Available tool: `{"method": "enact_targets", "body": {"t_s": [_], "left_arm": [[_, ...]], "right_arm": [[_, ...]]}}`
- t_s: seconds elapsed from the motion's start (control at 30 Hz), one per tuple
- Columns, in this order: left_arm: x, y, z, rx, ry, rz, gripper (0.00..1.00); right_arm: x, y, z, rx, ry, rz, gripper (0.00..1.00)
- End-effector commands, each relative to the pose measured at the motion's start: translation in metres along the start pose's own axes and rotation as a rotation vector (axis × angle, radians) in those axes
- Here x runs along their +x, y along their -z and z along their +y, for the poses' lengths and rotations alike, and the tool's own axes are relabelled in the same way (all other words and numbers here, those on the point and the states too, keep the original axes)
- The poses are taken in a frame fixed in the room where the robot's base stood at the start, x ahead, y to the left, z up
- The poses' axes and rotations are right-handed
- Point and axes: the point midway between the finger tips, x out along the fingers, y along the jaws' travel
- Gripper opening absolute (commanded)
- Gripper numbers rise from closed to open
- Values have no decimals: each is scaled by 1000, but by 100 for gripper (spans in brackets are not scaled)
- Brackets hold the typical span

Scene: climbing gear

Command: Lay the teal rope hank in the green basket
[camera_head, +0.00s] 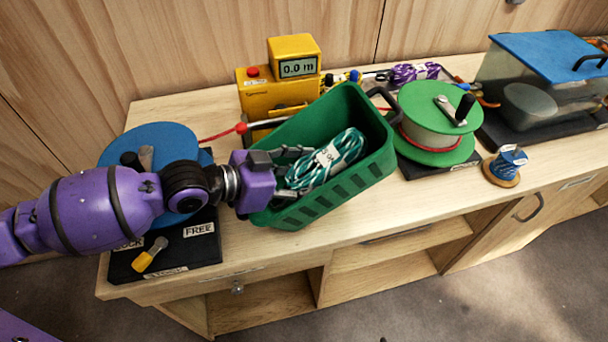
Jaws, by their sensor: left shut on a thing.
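The teal rope hank (328,165), teal and white with a pale label band, shows within the opening of the green basket (372,125). The basket stands on the wooden bench, with slots along its front wall. My left gripper (288,166) reaches in over the basket's left end, and its dark fingers are shut on the left end of the hank. The fingertips are partly hidden by the rope. I cannot tell whether the hank touches the basket floor. My right gripper is not in view.
A yellow meter (280,75) reading 0.0 m stands behind the basket. A green reel (430,110) stands close to its right, and a blue reel (150,140) lies partly behind my left arm. A blue spool (508,160) and a clear blue-lidded box (550,85) are farther right.

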Motion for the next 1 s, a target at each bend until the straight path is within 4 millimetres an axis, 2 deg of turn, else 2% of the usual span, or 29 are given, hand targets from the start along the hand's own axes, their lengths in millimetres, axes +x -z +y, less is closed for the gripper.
{"method": "enact_targets", "body": {"t_s": [0.03, 0.1, 0.13, 0.3, 0.67, 0.77, 1.0], "left_arm": [[6, -35, 9, -39, -14, -53, 0], [6, -35, 10, -39, -14, -53, 0], [6, -35, 10, -40, -14, -52, 57], [6, -35, 10, -43, -15, -53, 78], [1, -36, 8, -35, -12, -56, 78], [-11, -36, 7, -32, -9, -58, 78], [-58, -24, 5, -23, -5, -41, 78]], "right_arm": [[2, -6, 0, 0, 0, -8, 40], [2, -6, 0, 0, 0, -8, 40], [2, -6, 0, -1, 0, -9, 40], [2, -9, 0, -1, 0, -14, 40], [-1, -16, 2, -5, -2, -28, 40], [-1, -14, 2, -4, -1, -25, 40], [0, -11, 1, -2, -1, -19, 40]]}}
